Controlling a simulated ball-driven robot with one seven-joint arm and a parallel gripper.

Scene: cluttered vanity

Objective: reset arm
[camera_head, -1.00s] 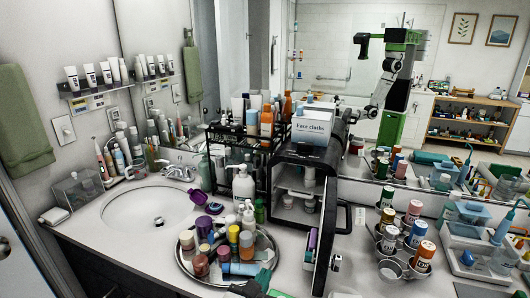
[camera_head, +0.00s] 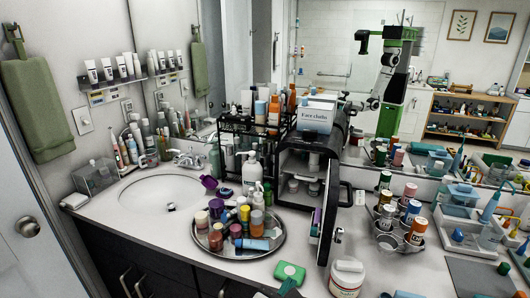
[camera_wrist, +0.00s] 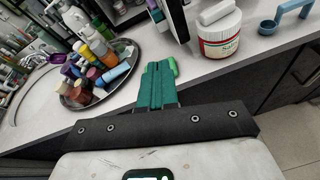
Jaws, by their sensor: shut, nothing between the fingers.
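My gripper (camera_wrist: 156,85) points forward in the wrist view, its teal fingers together and empty. The fingertips are over the vanity counter's front edge, in front of a bright green block (camera_head: 289,272). The block is partly hidden behind the fingers in the wrist view (camera_wrist: 172,66); I cannot tell whether they touch it. My arm is also reflected in the mirror (camera_head: 380,85).
A round tray (camera_head: 272,248) of bottles and jars stands left of the green block. A white jar with a red label (camera_head: 346,278) stands to its right. Behind are an open black cabinet (camera_head: 283,200), a sink (camera_head: 155,200) and a cup holder (camera_head: 385,236). A door handle (camera_head: 27,226) is at left.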

